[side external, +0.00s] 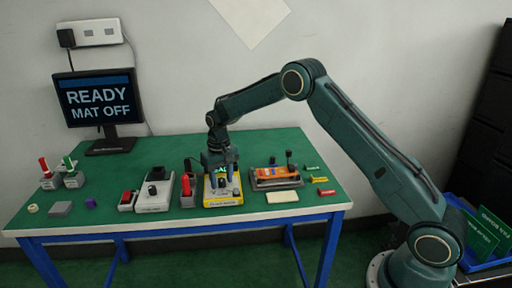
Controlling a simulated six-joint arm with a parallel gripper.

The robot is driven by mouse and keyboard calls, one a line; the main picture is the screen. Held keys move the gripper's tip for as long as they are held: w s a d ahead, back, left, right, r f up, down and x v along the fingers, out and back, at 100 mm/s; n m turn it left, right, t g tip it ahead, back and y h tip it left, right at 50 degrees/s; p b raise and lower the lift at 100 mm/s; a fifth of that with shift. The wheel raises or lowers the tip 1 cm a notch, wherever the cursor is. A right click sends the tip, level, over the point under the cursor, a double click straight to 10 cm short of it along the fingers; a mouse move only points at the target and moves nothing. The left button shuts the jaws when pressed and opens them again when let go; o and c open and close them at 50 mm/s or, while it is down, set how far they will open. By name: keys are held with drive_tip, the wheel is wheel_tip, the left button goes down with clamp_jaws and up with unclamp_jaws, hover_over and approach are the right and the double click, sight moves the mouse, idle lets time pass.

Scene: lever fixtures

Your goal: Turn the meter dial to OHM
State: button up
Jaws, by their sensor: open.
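The yellow meter (223,203) stands near the front edge of the green table, with a small lit green display at its back. A dark knob shows on its pale face; its marks and pointer are too small to read. My gripper (221,178) points down over the meter, open, with one finger on each side. Its fingers and body hide part of the meter's face. I cannot tell whether the fingertips touch the dial.
A grey box with a black knob (154,191) and a red-handled holder (187,189) stand left of the meter. An orange fixture with upright levers (276,175) is close on the right. A monitor (98,102) reads "READY MAT OFF". Clear table lies behind the meter.

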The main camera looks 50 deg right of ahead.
sight(222, 180)
drive_tip(key=shift+r, duration=0.1)
wheel_tip(222, 180, up, 14)
idle(0.7)
drive_tip(key=s+a+r+n+t, duration=0.1)
drive_tip(key=s+a+r, duration=0.1)
drive_tip(key=s+r, duration=0.6)
drive_tip(key=s+a+r+t, duration=0.2)
drive_tip(key=s+r, duration=0.4)
drive_tip(key=s, duration=0.4)
drive_tip(key=s+f+n+t, duration=0.1)
drive_tip(key=s+f, duration=0.1)
drive_tip(key=s, duration=0.8)
drive_tip(key=s+a+f+n+t, duration=0.1)
drive_tip(key=s+f, duration=0.1)
drive_tip(key=s, duration=0.9)
drive_tip(key=shift+s+a+f+t, duration=0.2)
drive_tip(key=shift+a+f+t, duration=0.1)
drive_tip(key=shift+f, duration=0.1)
